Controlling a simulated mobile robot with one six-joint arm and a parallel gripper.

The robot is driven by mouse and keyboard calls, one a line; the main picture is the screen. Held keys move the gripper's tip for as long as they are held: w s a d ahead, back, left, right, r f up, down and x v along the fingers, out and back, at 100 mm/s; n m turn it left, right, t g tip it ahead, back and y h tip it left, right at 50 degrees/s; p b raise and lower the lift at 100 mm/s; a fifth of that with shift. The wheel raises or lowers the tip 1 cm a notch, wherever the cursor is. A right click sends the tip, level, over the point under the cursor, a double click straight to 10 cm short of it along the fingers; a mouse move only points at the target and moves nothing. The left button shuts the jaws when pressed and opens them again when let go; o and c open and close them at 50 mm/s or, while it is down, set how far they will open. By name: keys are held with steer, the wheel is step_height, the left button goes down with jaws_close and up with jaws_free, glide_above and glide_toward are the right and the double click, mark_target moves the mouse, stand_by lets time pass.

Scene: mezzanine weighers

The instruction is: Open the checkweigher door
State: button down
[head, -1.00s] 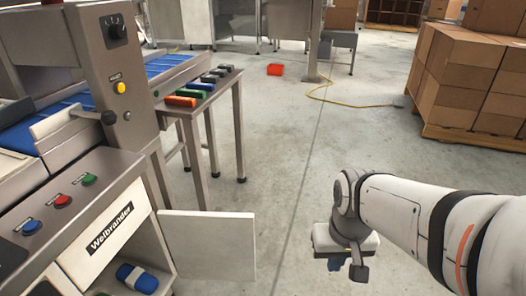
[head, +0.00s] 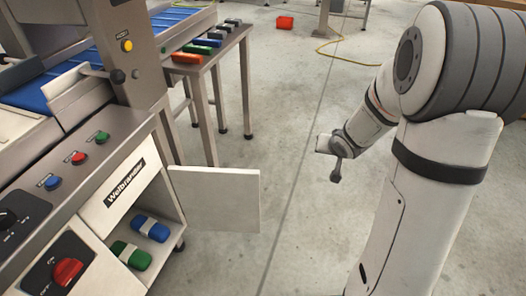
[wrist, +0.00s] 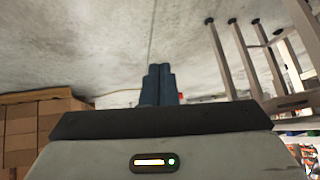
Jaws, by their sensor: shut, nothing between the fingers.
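The checkweigher (head: 60,147), labelled "Welbrander", stands at the left in the head view. Its white door (head: 217,199) is swung wide open and sticks out to the right of the cabinet. My gripper's dark fingers (wrist: 158,85) are together and empty in the wrist view. In the head view my wrist is to the right of the door, apart from it; the fingertips are not clear there.
A side table (head: 218,50) behind the machine holds several coloured blocks. Stacked cartons (wrist: 35,125) show in the wrist view. The floor right of the door is clear.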

steer(key=w+a+f+t+y+p, duration=0.1)
steer(key=w+a+f+y+p, duration=0.1)
steer(key=w+a+f+y, duration=0.4)
steer(key=s+a+f+m+g+y+p, duration=0.2)
steer(key=s+a+f+m+y, duration=0.15)
steer(key=s+y, duration=0.55)
steer(key=w+a+y+b, duration=0.1)
steer(key=w+a+b, duration=0.35)
steer(key=a, duration=0.55)
steer(key=s, duration=0.3)
steer(key=shift+s+d+f+n+b, duration=0.1)
steer(key=shift+s+f+n+b, duration=0.1)
steer(key=shift+s+n+b, duration=0.2)
